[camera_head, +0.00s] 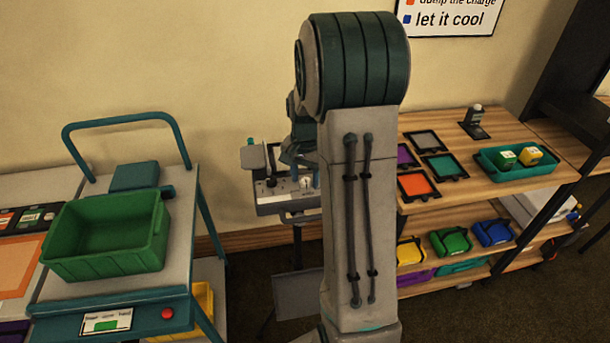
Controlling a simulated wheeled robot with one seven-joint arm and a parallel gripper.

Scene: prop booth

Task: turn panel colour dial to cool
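A grey control box (284,208) stands on a dark stand by the wall, just left of my arm's thick upright link. Its top carries small knobs and a pale round dial (306,182) with a dark mark. The dial's labels are too small to read, so I cannot tell its setting or confirm that it is the colour dial. The box's right part is hidden behind my arm. My gripper (294,171) is mostly hidden by my own arm, above the box and close to the dial. I cannot tell whether it touches anything or is open.
A teal cart (110,322) with a green bin (108,235) stands at the left. A wooden shelf unit (540,192) at the right holds coloured frames, a teal tray (516,168) and several pouches. A wall sign (447,20) hangs above. Some floor shows between cart and shelves.

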